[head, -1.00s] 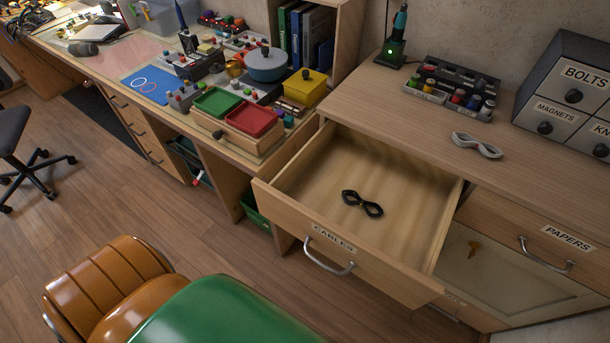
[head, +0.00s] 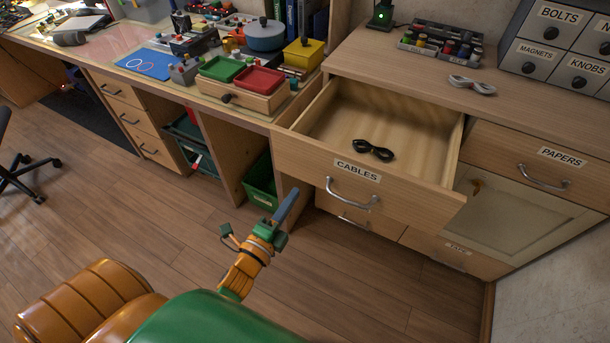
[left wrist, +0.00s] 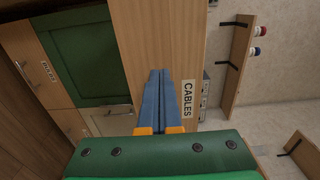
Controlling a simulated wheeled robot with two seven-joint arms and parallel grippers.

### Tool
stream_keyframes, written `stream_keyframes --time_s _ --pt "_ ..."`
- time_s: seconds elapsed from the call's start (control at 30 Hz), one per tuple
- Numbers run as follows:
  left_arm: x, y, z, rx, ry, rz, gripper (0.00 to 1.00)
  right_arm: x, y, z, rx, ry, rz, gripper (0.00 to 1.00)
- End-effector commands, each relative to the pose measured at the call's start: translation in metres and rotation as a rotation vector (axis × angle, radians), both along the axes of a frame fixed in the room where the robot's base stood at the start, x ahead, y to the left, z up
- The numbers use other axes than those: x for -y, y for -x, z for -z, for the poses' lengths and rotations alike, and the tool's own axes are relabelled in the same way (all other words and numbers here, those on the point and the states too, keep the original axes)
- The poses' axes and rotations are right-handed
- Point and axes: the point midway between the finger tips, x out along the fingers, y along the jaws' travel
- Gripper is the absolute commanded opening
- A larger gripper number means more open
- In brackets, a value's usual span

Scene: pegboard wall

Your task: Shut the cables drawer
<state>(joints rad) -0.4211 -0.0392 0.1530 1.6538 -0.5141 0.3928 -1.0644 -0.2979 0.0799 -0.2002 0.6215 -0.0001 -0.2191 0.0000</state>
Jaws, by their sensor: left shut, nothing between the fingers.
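The cables drawer (head: 400,200) is pulled well open below the countertop, with a CABLES label and a curved metal handle (head: 352,197) on its front. A black cable bundle (head: 373,150) lies inside it. My left gripper (head: 287,205) is shut and empty, in front of and to the left of the drawer front in the head view. In the left wrist view its blue fingers (left wrist: 161,98) are together, pointing towards the wooden drawer front (left wrist: 150,40) beside the CABLES label (left wrist: 188,98). I cannot tell whether they touch it. My right gripper is not in view.
A pale cable bundle (head: 471,85) lies on the countertop (head: 400,70) by a rack of coloured spools. The papers drawer (head: 540,165) is shut at the right. A desk with red and green trays stands left. The floor in front is clear.

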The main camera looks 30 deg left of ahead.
Motion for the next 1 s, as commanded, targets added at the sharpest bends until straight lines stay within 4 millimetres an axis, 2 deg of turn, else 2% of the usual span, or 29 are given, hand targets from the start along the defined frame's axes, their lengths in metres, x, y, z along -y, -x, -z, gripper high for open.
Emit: stream_keyframes --time_s 0.2,0.4,1.0 --pt "0.002 -0.047 0.0 0.002 0.001 0.001 0.0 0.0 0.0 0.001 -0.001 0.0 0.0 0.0" --pt "0.003 -0.072 0.001 -0.001 0.001 0.0 0.0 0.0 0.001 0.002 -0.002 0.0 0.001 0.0" --pt "0.003 -0.078 0.001 -0.002 0.002 0.001 0.0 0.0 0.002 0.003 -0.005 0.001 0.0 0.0"
